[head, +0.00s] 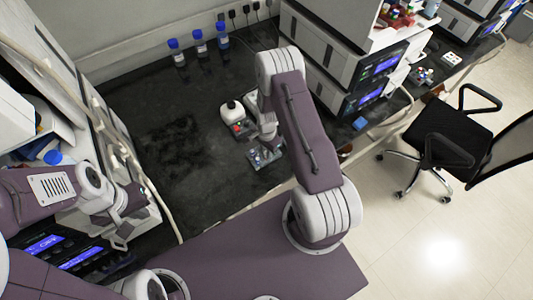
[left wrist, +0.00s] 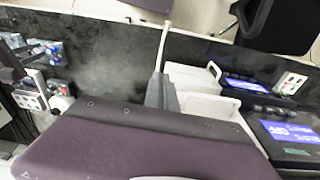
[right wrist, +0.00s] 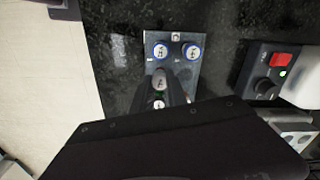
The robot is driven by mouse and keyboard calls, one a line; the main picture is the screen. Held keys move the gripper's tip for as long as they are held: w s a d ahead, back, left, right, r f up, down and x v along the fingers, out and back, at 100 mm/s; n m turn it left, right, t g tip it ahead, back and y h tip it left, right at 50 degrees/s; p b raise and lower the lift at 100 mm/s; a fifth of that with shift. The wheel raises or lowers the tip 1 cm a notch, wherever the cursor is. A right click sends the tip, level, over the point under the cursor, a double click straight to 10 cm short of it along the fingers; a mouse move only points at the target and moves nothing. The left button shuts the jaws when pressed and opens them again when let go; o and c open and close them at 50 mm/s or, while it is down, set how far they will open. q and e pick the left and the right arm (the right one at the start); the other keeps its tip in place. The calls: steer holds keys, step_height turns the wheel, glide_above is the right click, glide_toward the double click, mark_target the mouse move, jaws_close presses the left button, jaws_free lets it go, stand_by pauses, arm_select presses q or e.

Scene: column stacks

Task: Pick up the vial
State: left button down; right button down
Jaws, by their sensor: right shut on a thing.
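A small metal vial rack (right wrist: 176,38) lies on the black bench and also shows in the head view (head: 254,164). In the right wrist view it holds two blue-rimmed vials (right wrist: 161,50) side by side at its far end. A vial with a grey numbered cap (right wrist: 160,79) is at my right gripper (right wrist: 172,92), which is shut on it over the rack. Another pale cap (right wrist: 158,104) shows just below, partly hidden. I cannot tell whether the held vial is clear of its slot. My left gripper (head: 121,228) is far left by the instruments; its jaw opening is unclear.
A device with a red switch and black knob (right wrist: 268,75) stands right of the rack. Blue-capped bottles (head: 199,41) stand at the back wall. Instruments (head: 350,80) flank the bench on the right. The bench's left middle is clear. A chair (head: 440,135) stands beyond the edge.

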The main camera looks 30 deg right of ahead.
steer(key=r, duration=0.2)
steer(key=d+r+b, duration=0.1)
steer(key=r, duration=0.1)
steer(key=shift+s, duration=0.2)
steer(key=s+d+r+b, duration=0.1)
steer(key=s+d+r, duration=0.3)
steer(key=d, duration=0.5)
step_height(320, 180, up, 2)
steer(key=shift+d+r, duration=0.25)
steer(key=shift+d, duration=0.1)
steer(key=shift+s, duration=0.1)
